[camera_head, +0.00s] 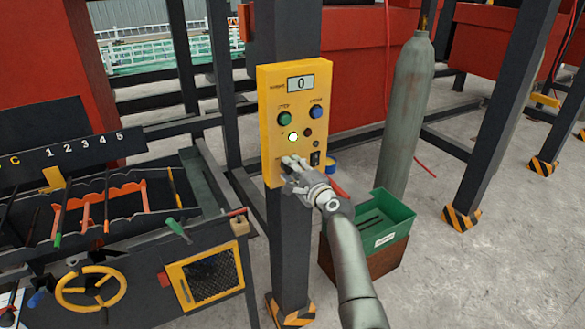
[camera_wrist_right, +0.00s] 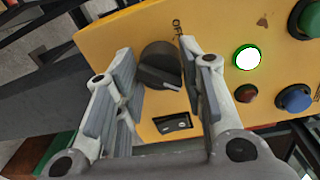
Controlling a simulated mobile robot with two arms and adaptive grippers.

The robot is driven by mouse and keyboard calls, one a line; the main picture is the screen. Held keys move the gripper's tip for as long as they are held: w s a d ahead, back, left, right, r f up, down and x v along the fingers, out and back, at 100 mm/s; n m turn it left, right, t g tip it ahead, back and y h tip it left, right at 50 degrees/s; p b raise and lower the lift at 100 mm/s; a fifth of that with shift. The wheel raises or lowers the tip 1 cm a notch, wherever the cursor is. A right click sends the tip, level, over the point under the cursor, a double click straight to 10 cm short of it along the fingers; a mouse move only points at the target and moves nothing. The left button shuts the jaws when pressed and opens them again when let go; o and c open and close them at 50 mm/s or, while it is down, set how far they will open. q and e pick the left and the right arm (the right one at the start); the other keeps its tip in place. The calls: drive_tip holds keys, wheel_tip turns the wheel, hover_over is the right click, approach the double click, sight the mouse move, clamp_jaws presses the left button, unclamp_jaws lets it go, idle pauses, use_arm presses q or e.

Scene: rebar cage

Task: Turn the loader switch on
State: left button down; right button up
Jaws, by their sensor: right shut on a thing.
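The yellow control panel (camera_head: 265,112) stands on a dark post. Its display (camera_head: 301,83) reads 0. My right gripper (camera_head: 293,166) is at the lower left of the panel. In the right wrist view, the black rotary loader switch (camera_wrist_right: 158,66) sits between the two fingers of my right gripper (camera_wrist_right: 166,64), which is shut on it. The letters "OFF" show beside the knob. In the head view the fingers hide the knob. A round light (camera_head: 293,136) on the panel is lit. My left gripper is not in view.
A green button (camera_head: 284,118) and a blue button (camera_head: 316,112) are above the gripper. A black rocker switch (camera_head: 315,158) is close to its right. A green crate (camera_head: 400,212) and a grey gas cylinder (camera_head: 407,110) stand to the right. A machine with a yellow handwheel (camera_head: 91,298) is at left.

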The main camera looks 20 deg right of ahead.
drive_tip(key=shift+m, duration=0.5)
drive_tip(key=o, duration=1)
drive_tip(key=shift+s, duration=0.15)
drive_tip(key=v, duration=1.1)
drive_tip(key=shift+s+d, duration=0.2)
drive_tip(key=shift+s, duration=0.15)
